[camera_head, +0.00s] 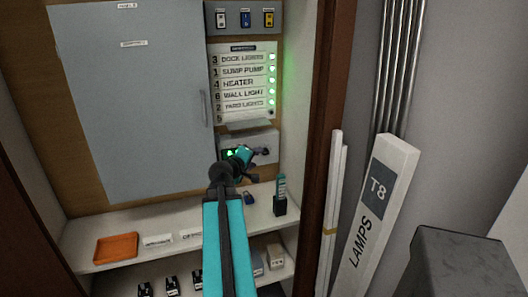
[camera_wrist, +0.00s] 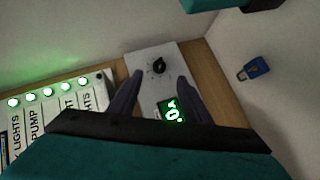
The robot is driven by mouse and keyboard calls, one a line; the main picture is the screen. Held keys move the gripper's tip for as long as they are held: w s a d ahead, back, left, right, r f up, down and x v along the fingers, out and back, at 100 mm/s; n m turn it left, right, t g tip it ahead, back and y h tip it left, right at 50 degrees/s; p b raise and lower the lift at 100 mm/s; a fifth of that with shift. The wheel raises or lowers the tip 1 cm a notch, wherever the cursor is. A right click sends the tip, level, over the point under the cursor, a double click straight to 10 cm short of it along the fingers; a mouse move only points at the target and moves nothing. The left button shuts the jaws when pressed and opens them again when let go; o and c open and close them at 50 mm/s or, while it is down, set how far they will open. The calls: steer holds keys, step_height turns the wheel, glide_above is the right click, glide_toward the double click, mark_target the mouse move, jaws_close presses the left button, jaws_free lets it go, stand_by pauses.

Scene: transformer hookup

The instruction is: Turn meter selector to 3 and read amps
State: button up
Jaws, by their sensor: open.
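The meter (camera_head: 263,140) is a pale grey box on the wooden back panel, below the list of circuit labels. I cannot tell the knob's setting. My gripper (camera_wrist: 159,73) is open, its two dark fingers on either side of the knob in that view. Contact cannot be told. In the head view my gripper (camera_head: 261,157) covers part of the meter.
The label panel (camera_head: 242,82) with several green lights is above the meter. A shelf (camera_head: 140,252) below holds an orange tray (camera_head: 116,248) and a dark holder (camera_head: 280,206). A blue padlock (camera_wrist: 253,68) lies nearby. A grey cabinet door (camera_head: 140,110) is left; a lamp box (camera_head: 374,212) leans right.

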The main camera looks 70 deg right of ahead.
mark_target(266, 153)
steer(key=shift+p+x, duration=0.9)
steer(key=shift+x, duration=4.65)
steer(key=shift+c, duration=0.4)
